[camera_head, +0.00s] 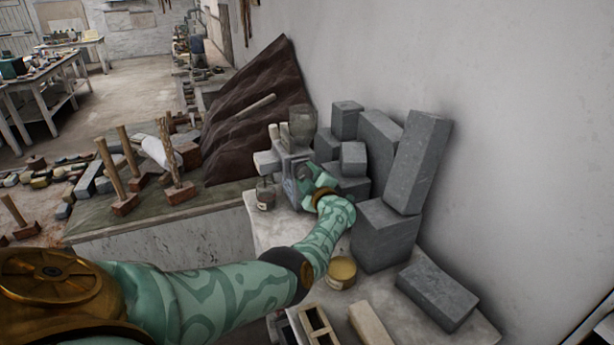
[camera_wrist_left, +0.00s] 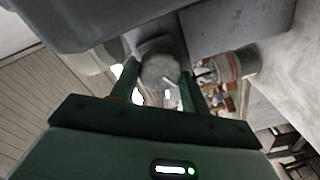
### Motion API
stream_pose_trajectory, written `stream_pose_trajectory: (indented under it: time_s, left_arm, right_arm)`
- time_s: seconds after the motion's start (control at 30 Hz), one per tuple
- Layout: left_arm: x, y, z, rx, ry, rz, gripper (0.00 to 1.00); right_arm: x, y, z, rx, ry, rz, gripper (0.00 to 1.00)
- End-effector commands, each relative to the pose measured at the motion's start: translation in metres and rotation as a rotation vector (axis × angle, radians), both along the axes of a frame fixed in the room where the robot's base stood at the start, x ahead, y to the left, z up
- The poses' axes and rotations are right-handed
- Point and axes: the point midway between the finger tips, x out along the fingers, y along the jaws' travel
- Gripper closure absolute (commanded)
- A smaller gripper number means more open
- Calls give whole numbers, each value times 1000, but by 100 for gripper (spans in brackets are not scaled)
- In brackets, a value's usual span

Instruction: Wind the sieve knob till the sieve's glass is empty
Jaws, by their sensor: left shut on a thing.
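The sieve (camera_head: 287,172) is a grey machine on the pale bench, with its glass (camera_head: 302,122) on top. The glass looks dull grey-green, and I cannot tell how much is in it. My left gripper (camera_head: 312,184) is at the sieve's near right side. In the left wrist view its two fingers (camera_wrist_left: 158,92) are on either side of the round grey sieve knob (camera_wrist_left: 160,70), shut on it. In the head view the hand hides the knob. My right gripper is in neither view.
A small pot (camera_head: 265,194) stands just left of the sieve. Grey stone blocks (camera_head: 378,235) are stacked close on the right, against the wall. A yellow tin (camera_head: 341,272) sits below my left wrist. Mallets (camera_head: 119,190) stand on the lower slab at left.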

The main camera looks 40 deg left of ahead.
Motion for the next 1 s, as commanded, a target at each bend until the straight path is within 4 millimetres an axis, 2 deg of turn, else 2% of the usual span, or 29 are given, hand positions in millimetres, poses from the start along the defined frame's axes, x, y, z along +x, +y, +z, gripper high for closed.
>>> stream_pose_trajectory:
  time_s: [0.47, 0.5, 0.57, 0.87, 1.0]
  left_arm:
    - [0, 0, 0, 5, 11, 1, 77]
    - [0, 0, 0, 5, 11, 1, 46]
    - [0, 0, 0, 5, 11, 1, 32]
    - [0, 0, 1, 6, 11, 0, 32]
    - [0, 0, 10, 5, 10, 0, 32]
  right_arm:
    - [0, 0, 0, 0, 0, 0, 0]
    - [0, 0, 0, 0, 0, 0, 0]
    - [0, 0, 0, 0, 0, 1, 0]
    - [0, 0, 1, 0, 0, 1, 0]
    - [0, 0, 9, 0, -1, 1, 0]
